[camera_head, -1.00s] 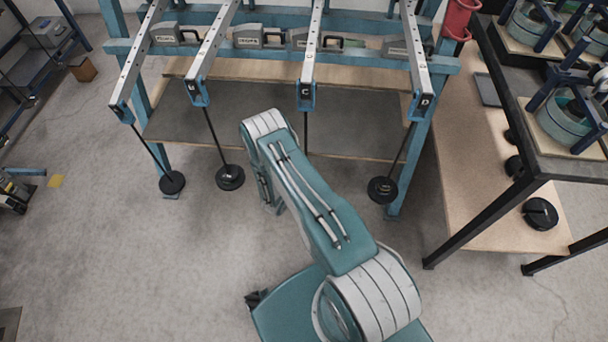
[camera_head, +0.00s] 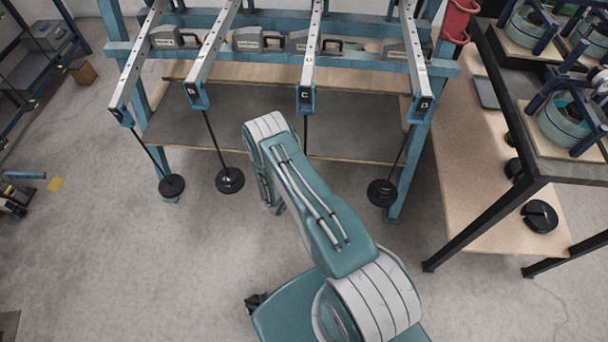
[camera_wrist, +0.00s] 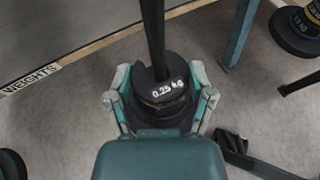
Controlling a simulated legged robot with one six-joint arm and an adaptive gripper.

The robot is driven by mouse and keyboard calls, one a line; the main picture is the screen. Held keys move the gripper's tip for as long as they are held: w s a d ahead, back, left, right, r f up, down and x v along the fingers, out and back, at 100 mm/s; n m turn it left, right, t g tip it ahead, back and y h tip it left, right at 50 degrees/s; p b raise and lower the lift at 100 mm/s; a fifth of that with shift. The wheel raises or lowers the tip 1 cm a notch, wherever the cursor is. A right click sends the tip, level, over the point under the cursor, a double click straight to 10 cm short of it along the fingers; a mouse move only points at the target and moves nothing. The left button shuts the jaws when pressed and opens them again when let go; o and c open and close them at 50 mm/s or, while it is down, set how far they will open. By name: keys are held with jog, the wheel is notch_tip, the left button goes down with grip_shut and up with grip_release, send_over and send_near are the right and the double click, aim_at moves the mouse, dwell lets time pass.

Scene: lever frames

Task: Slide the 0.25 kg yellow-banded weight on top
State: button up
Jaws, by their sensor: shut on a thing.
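In the wrist view, the black weight marked 0.25 kg (camera_wrist: 168,90) is between the two fingers of my gripper (camera_wrist: 163,92), which is shut on it. A thin yellowish band shows on its side. A dark upright rod (camera_wrist: 153,35) comes down at its far side, at a notch in the weight. Dark discs (camera_wrist: 160,118) show below it; whether they touch the weight cannot be told. In the head view, the rod under lever C (camera_head: 306,135) runs down behind my arm, which hides its lower end, my gripper and the held weight.
Rods with black discs hang under lever A (camera_head: 172,186), lever B (camera_head: 230,181) and lever D (camera_head: 382,192). A blue frame leg (camera_head: 399,180) stands at right. A side table (camera_head: 465,160) holds more weights. The floor in front of the frame is mostly clear.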

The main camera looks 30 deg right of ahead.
jog(key=shift+f, duration=0.35)
dwell(0.3)
jog(key=o, duration=1.1)
jog(key=shift+a, duration=0.1)
jog(key=v, duration=0.7)
dwell(0.6)
dwell(0.5)
